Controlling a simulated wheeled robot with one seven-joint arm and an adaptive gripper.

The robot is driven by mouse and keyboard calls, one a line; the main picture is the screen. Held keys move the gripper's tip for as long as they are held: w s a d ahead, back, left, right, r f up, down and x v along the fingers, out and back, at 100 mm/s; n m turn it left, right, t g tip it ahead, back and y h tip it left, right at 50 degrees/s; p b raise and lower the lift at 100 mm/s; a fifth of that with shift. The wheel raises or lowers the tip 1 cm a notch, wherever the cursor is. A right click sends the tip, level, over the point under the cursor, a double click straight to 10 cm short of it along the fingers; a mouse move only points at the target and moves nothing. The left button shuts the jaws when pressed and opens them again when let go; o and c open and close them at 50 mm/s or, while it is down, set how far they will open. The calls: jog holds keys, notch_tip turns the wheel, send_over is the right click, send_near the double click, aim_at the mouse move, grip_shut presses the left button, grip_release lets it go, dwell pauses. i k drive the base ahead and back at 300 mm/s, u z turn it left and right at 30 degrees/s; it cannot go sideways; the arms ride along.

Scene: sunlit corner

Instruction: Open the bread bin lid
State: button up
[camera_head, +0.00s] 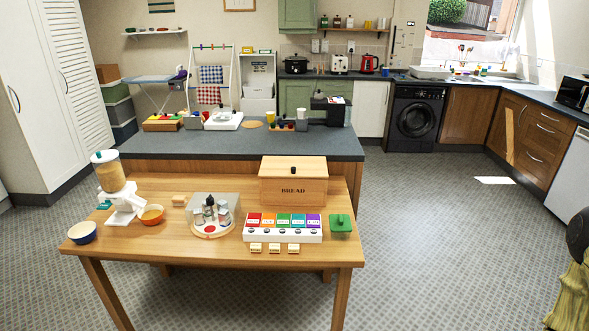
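The wooden bread bin (275,193) stands at the back right of the wooden table, with BREAD lettered on its front. Its lid (272,165) lies flat across the top and looks shut. A small dark knob (293,170) sits near the lid's front edge. The inside of the bin is hidden. My gripper is not in view.
A row of coloured compartments (243,235) stands just in front of the bin, with a green object (341,224) to its right. A tray of bottles (213,230) and a cereal dispenser (110,170) stand left. A dark-topped counter (170,145) is behind.

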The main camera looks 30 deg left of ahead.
aim_at(271, 167)
jog(key=u, duration=0.6)
jog(key=i, duration=0.8)
jog(key=u, duration=0.75)
